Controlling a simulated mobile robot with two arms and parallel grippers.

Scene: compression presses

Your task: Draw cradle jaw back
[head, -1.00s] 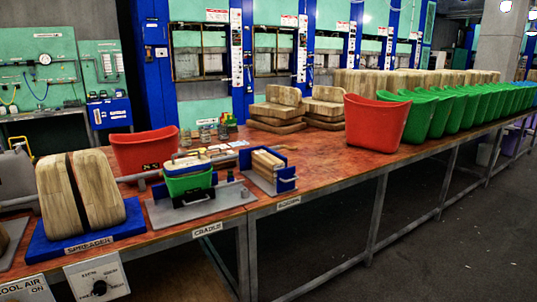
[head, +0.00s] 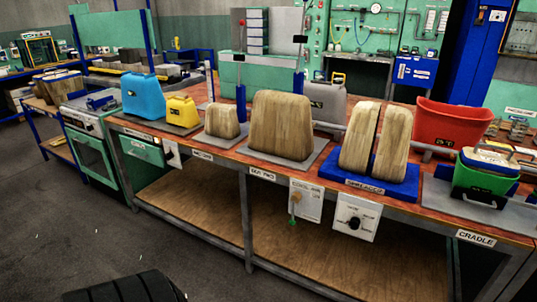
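The cradle fixture stands on the red-brown bench at the right edge of the head view, above its CRADLE label (head: 476,238). Its grey base plate (head: 437,192) carries a green bucket-shaped part (head: 477,187) with a dark handle on its front. A wood-and-blue piece (head: 490,160) sits in or on top of the green part. Which part is the jaw, and whether it touches the piece, I cannot tell. The right end of the fixture is cut off by the frame. Neither of my grippers is in view.
Left of the cradle, two wooden blocks stand on a blue spreader base (head: 357,184). A red bucket (head: 452,126) is behind the cradle. Further left are a large wooden form (head: 282,125), a yellow can (head: 183,111) and a blue container (head: 143,97). The floor in front is open.

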